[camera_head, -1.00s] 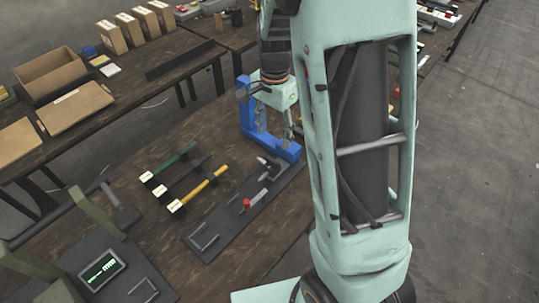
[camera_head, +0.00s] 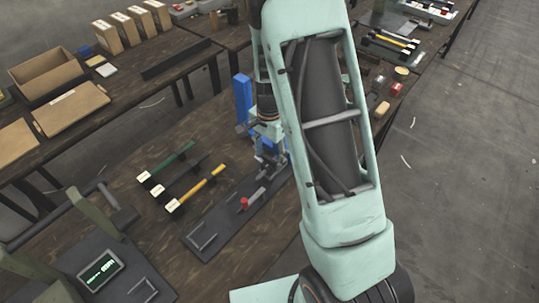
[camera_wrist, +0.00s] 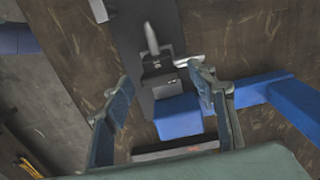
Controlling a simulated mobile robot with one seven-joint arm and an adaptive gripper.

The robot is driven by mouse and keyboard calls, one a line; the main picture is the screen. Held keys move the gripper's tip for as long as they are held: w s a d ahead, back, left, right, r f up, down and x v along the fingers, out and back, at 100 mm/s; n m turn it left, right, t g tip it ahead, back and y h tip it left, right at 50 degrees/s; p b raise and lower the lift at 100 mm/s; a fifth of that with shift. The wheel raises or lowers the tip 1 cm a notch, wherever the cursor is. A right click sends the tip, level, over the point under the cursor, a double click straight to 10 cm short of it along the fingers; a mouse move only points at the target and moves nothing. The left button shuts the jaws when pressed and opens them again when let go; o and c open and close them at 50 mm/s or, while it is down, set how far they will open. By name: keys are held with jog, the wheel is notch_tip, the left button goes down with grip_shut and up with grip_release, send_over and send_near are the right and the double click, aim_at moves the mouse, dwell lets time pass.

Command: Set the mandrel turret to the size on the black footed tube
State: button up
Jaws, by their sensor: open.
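The dark tube (camera_head: 187,173) lies on the brown table between a green tube and a yellow tube. It has a pale label at its near end, too small to read. The blue press frame (camera_head: 243,100) stands behind my gripper (camera_head: 268,158), which hides much of it in the head view. A grey metal part with protruding pins, seemingly the mandrel turret (camera_wrist: 160,67), lies just beyond the fingertips, beside a blue block (camera_wrist: 178,118). Its size marks are not legible.
A dark base plate (camera_head: 222,228) with a red-tipped lever (camera_head: 244,203) runs toward the front. A device with a lit display (camera_head: 100,268) stands at front left. The green tube (camera_head: 168,161) and yellow tube (camera_head: 200,186) lie nearby. Boxes stand on the back table.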

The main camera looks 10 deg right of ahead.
jog(key=shift+c, duration=0.3)
jog(key=c, duration=1.1)
jog(key=shift+n+b, duration=0.3)
jog(key=shift+n, duration=0.1)
jog(key=n+b, duration=0.1)
jog(key=n, duration=0.2)
jog(key=shift+f+b, duration=0.1)
jog(key=shift+b, duration=0.25)
jog(key=n+b, duration=0.2)
jog(key=n, duration=0.3)
jog(key=shift+n, duration=0.3)
jog(key=n+b, duration=0.1)
jog(key=n, duration=0.7)
jog(key=shift+n, duration=0.4)
